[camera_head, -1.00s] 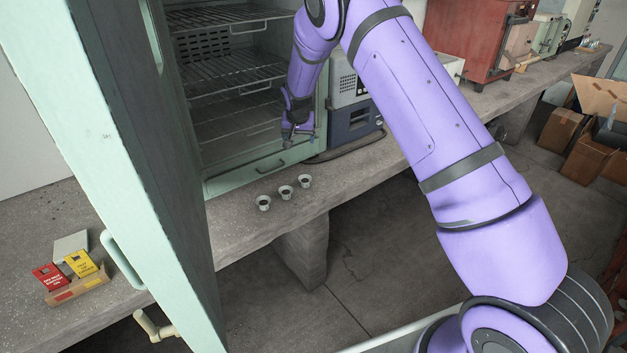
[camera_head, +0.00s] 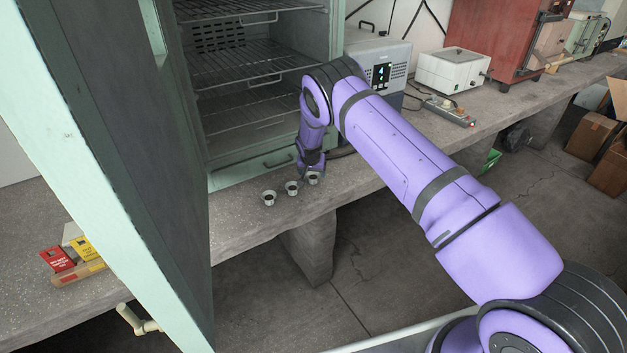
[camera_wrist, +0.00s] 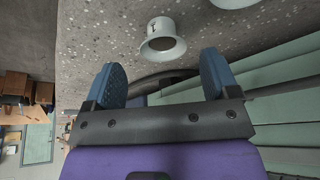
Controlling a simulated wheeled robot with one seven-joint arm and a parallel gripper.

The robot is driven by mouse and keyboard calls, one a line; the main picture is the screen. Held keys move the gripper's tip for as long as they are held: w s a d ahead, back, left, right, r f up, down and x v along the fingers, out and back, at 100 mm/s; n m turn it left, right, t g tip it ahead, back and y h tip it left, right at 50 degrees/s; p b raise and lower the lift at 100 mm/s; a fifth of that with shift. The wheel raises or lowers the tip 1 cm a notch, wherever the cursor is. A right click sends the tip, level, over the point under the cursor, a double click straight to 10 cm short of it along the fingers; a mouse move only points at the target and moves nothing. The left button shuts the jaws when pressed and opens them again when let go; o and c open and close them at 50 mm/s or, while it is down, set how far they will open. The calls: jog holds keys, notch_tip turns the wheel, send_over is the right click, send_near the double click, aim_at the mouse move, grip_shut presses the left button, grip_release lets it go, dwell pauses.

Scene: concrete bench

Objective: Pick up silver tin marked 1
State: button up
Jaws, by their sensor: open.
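Three small silver tins stand in a row on the concrete bench: a left tin (camera_head: 268,198), a middle tin (camera_head: 292,188) and a right tin (camera_head: 313,179). My gripper (camera_head: 312,170) is low over the bench at the right tin and partly covers it. In the wrist view my gripper (camera_wrist: 163,68) is open and empty. The nearest tin (camera_wrist: 162,38) lies just beyond the fingertips, roughly in line with the gap. A small dark mark on its side looks like a 1, but is too small to be sure.
Part of another tin (camera_wrist: 233,3) shows at the wrist view's top edge. The open cabinet (camera_head: 245,173) with wire shelves stands behind the tins; its pale green door (camera_head: 110,150) is on the left. The bench's front edge is close in front of the tins.

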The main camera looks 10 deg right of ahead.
aim_at(313, 177)
jog(key=shift+w+x, duration=0.2)
jog(key=shift+x, duration=2.55)
jog(key=shift+r, duration=0.1)
jog(key=c, duration=0.9)
